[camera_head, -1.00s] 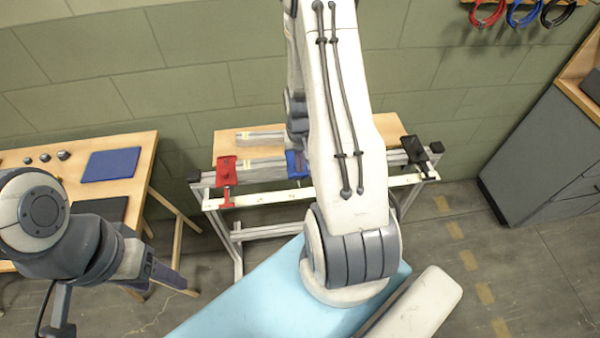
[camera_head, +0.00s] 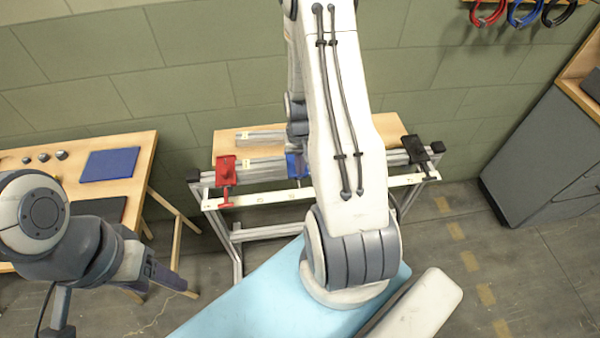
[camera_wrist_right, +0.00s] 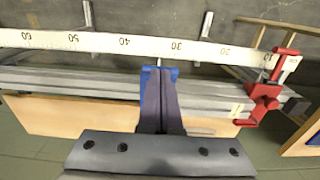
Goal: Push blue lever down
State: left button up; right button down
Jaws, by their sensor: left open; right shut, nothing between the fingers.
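The blue lever (camera_head: 293,166) sits on the metal rail frame between the red and black levers. My right arm hides most of it in the head view. In the right wrist view, blue parts of the lever (camera_wrist_right: 174,74) show at the far end of my right gripper (camera_wrist_right: 160,80), on both sides of the fingertips. The right fingers are shut together and empty, and overlap the lever in this view. I cannot tell whether they touch it. My left gripper (camera_head: 170,276) is open, low at the left, far from the lever.
A red lever (camera_head: 226,170) and a black lever (camera_head: 415,150) sit on the same frame. A numbered white scale strip (camera_wrist_right: 100,41) runs along it. A wooden table (camera_head: 140,175) with a blue mat (camera_head: 111,163) stands left. A grey cabinet (camera_head: 545,140) stands right.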

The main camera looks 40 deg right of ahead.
jog(key=shift+s+a+f, duration=0.1)
jog(key=shift+s+f, duration=0.05)
jog(key=shift+f, duration=0.05)
jog(key=shift+r, duration=0.1)
jog(key=shift+r+p, duration=0.4)
jog(key=shift+r, duration=0.05)
notch_tip(320, 180, up, 8)
jog(key=p, duration=0.6)
jog(key=shift+p, duration=0.3)
